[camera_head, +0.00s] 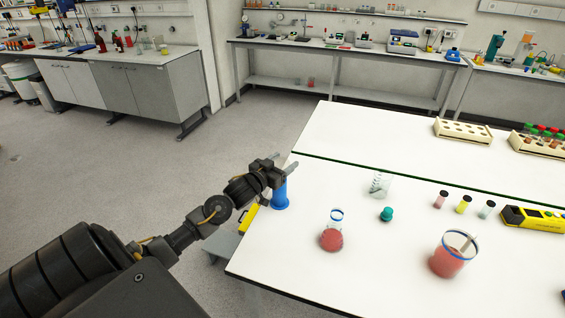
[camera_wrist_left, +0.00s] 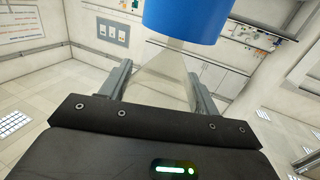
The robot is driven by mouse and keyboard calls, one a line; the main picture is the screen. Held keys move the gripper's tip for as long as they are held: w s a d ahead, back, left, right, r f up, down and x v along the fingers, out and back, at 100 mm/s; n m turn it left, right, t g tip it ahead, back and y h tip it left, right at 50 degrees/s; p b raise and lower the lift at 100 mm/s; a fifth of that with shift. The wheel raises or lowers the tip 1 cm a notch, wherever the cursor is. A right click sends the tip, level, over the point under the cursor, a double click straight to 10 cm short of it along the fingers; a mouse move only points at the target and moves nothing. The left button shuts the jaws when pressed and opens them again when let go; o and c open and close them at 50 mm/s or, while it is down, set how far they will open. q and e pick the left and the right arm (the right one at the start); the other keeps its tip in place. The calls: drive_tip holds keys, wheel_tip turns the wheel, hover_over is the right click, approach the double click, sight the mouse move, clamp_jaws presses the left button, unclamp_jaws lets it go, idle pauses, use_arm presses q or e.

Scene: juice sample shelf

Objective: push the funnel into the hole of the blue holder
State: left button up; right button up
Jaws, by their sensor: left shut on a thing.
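The blue holder (camera_head: 281,194) stands upright near the left edge of the white table in the head view. My left gripper (camera_head: 282,164) is just above it, its fingers pointing right over its top. In the left wrist view, the clear funnel (camera_wrist_left: 160,78) is between the two fingers of my left gripper (camera_wrist_left: 161,86), which is shut on it. That view is upside down, so the holder (camera_wrist_left: 187,18) appears above the funnel. The funnel narrows toward the holder and its stem meets the holder's edge. I cannot tell how deep the stem sits. The hole itself is hidden. My right gripper is not in view.
A flask of red liquid (camera_head: 331,238) and a beaker of red liquid (camera_head: 446,262) stand to the right. A green stopper (camera_head: 386,214), a clear glass piece (camera_head: 378,184), small vials (camera_head: 463,205) and a yellow device (camera_head: 533,218) are farther right. The table around the holder is clear.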

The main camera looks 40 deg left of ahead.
use_arm(q)
drive_tip(key=shift+p, duration=0.3)
idle(0.4)
drive_tip(key=shift+f+b, duration=0.65)
drive_tip(key=shift+f, duration=0.35)
drive_tip(key=o, duration=1.1)
drive_tip(key=shift+s, duration=0.1)
drive_tip(key=s+b, duration=0.1)
drive_tip(key=s, duration=0.2)
drive_tip(key=s+b, duration=0.1)
drive_tip(key=s, duration=0.3)
drive_tip(key=s+b, duration=0.1)
drive_tip(key=s, duration=0.2)
drive_tip(key=shift+s+r, duration=0.25)
drive_tip(key=shift+s, duration=0.1)
